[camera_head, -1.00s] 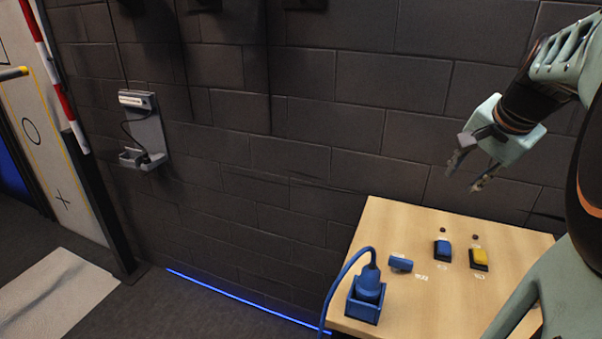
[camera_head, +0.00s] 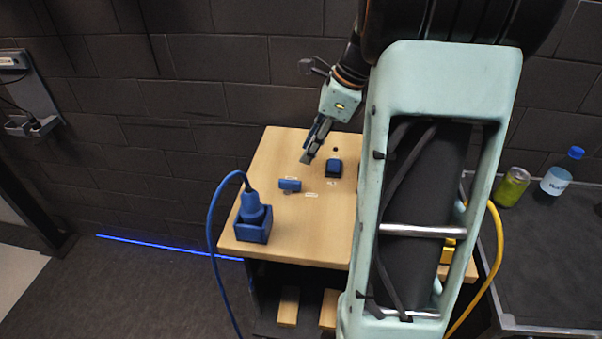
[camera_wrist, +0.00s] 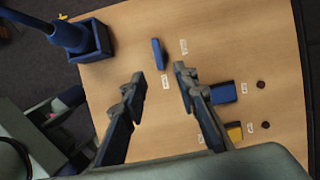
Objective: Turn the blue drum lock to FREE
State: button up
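The blue drum lock (camera_head: 290,184) is a small blue bar-like piece on the wooden table. It also shows in the wrist view (camera_wrist: 158,53), between two small white labels whose words are too small to read. My gripper (camera_head: 309,157) points down above the table, behind and a little right of the lock in the head view. In the wrist view my gripper (camera_wrist: 159,73) is open and empty, its two fingers apart, with the lock just beyond the fingertips. Nothing shows contact.
A blue plug in a blue socket box (camera_head: 253,230) stands at the table's front left corner, with a cable. A blue button (camera_head: 333,168) lies right of the lock; a yellow button (camera_wrist: 234,131) is beside it.

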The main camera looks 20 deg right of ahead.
aim_at(291, 181)
jog(key=x, duration=1.1)
jog(key=shift+a, duration=0.15)
grip_shut()
